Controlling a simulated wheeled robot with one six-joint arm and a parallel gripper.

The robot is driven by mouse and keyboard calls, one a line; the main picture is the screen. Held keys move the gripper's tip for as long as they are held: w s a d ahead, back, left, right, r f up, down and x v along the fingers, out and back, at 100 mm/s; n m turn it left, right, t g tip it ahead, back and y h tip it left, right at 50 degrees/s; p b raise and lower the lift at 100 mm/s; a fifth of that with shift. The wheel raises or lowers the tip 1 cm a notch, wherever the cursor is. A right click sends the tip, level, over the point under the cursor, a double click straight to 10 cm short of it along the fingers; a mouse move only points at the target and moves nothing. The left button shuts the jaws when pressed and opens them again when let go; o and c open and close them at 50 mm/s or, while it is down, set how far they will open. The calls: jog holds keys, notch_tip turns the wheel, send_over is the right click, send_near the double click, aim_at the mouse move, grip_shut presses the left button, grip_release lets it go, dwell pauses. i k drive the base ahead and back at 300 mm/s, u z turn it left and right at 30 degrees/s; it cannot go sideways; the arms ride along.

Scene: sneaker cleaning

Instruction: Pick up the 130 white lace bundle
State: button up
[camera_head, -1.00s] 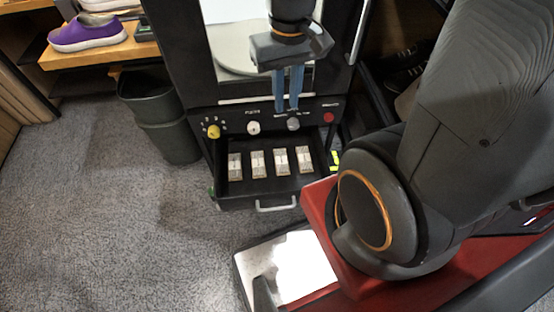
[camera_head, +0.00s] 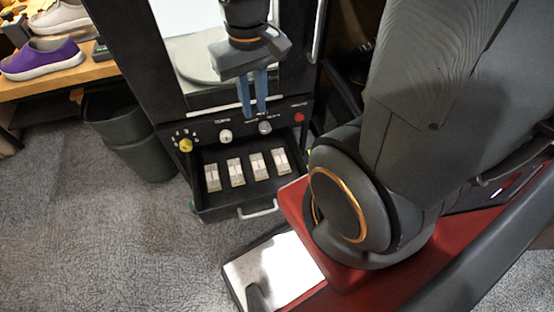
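Several small white lace bundles lie in a row in an open black drawer (camera_head: 225,206), among them a left one (camera_head: 212,178), two middle ones (camera_head: 235,172) (camera_head: 259,166) and a right one (camera_head: 281,160). Their markings are too small to read, so I cannot tell which is the 130 one. My gripper (camera_head: 254,112) hangs fingers down in front of the machine's knob panel, above the drawer in the picture. Its two blue fingers are parallel with a narrow gap between them, and nothing shows between them. It appears apart from the bundles.
The black machine (camera_head: 167,70) has a yellow knob (camera_head: 186,146), a white knob (camera_head: 225,136) and a red button (camera_head: 299,118). A dark bin (camera_head: 135,145) stands left of it. A purple sneaker (camera_head: 42,60) sits on a wooden shelf (camera_head: 100,71). The grey carpet at left is clear.

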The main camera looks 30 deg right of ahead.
aim_at(212, 173)
jog(key=z, duration=1.45)
jog(key=k, duration=1.55)
jog(key=u, duration=1.45)
jog(key=i, duration=0.5)
jog(key=u, duration=0.05)
